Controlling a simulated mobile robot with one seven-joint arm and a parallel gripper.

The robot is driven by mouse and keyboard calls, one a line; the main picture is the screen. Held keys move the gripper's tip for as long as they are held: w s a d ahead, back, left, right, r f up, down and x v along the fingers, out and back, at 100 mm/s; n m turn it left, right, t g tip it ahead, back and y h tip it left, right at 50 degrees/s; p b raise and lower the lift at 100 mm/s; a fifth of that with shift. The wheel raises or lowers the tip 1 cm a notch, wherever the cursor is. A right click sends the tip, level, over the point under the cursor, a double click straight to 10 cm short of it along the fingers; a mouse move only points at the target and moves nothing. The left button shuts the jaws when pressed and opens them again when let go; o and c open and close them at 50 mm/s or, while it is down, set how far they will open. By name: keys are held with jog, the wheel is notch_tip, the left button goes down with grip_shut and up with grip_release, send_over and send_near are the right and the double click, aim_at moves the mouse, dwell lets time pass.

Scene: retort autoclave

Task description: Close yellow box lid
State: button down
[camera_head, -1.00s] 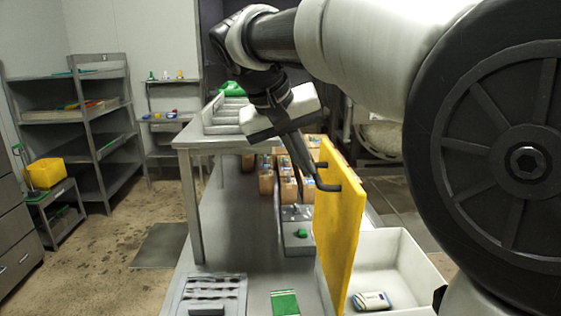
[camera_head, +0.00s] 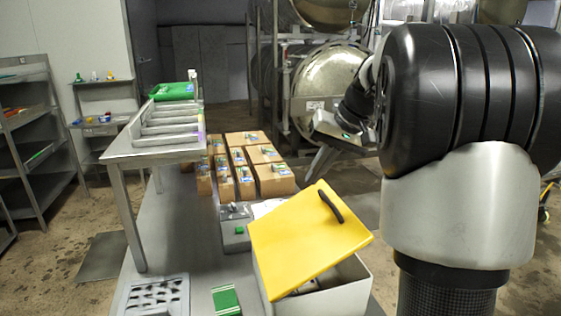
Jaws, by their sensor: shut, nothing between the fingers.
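The yellow lid (camera_head: 300,245) sits tilted over the white box (camera_head: 345,290), partly covering its opening. A dark handle (camera_head: 331,206) is on the lid's upper face near its far right edge. A gap shows between the lid's near right edge and the box rim, with a small part of the contents visible inside. My gripper (camera_head: 316,172) is beyond the lid's far edge, pointing down, and is shut and empty. Its tips are close to that edge in the picture; whether they touch the lid I cannot tell.
Several cardboard boxes (camera_head: 272,181) stand behind the lid on the grey table (camera_head: 185,225). A grey tray (camera_head: 150,296) and a green-and-white item (camera_head: 226,300) lie left of the box. A raised metal rack (camera_head: 160,150) stands at left, with a round autoclave door (camera_head: 330,90) behind.

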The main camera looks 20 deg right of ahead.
jog(key=d+f+y, duration=0.2)
jog(key=d+f, duration=0.1)
jog(key=d+f+y, duration=0.1)
jog(key=d+f, duration=0.2)
jog(key=d, duration=0.1)
jog(key=shift+d+f+m+y, duration=0.1)
jog(key=shift+d+m+y, duration=0.05)
jog(key=shift+m+y, duration=0.25)
jog(key=d+f+y, duration=0.1)
jog(key=f, duration=0.1)
jog(key=d+f+y+b, duration=0.1)
jog(key=d+f, duration=0.1)
jog(key=f, duration=0.1)
jog(key=d+f+y, duration=0.1)
jog(key=f, duration=0.2)
jog(key=shift+d+f+m+t+b, duration=0.25)
jog(key=shift+d+m+t+b, duration=0.05)
jog(key=shift+d+t, duration=0.1)
jog(key=shift+d+f+b, duration=0.25)
jog(key=shift+f+b, duration=0.05)
jog(key=shift+f, duration=0.75)
